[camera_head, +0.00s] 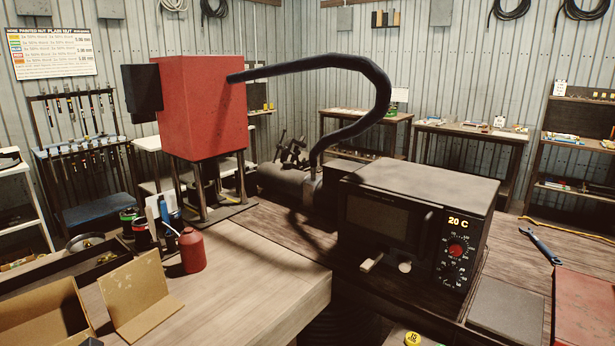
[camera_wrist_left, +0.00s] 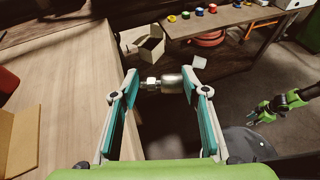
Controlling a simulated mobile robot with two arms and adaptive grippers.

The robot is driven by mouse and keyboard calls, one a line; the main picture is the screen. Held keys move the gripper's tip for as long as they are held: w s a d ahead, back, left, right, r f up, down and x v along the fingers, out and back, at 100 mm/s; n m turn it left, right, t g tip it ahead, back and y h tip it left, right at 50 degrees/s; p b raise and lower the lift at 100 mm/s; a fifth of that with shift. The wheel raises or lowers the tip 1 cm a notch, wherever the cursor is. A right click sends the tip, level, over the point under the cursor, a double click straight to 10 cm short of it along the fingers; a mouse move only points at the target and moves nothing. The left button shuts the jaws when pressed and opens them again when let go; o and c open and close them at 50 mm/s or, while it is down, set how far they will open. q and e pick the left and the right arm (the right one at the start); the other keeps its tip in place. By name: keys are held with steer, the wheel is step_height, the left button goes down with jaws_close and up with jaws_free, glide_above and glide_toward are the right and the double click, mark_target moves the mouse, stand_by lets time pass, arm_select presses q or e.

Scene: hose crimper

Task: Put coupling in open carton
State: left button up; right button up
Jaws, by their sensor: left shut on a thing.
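A silvery metal coupling (camera_wrist_left: 172,83) with a hex end shows in the left wrist view. My left gripper (camera_wrist_left: 157,84) is shut on it, holding it crosswise between its fingertips, past the edge of the wooden worktop. A piece of brown cardboard also shows at the left edge of the left wrist view (camera_wrist_left: 18,138). My right gripper (camera_wrist_left: 264,111) is at the right of that view, away from the coupling; its finger opening is too small to judge.
The worktop (camera_head: 255,275) is bare in front of the red bottle (camera_head: 191,250). A black oven-like unit (camera_head: 410,225) and a red machine (camera_head: 203,105) stand behind. Another open box (camera_wrist_left: 150,46) sits lower, beyond the worktop edge.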

arm_select(q)
step_height(320, 180, down, 11)
steer(key=s+b, duration=0.2)
steer(key=b, duration=0.8)
steer(key=shift+s+d+r, duration=0.15)
steer(key=shift+s+d, duration=0.1)
steer(key=shift+s, duration=0.1)
steer(key=shift+r, duration=0.1)
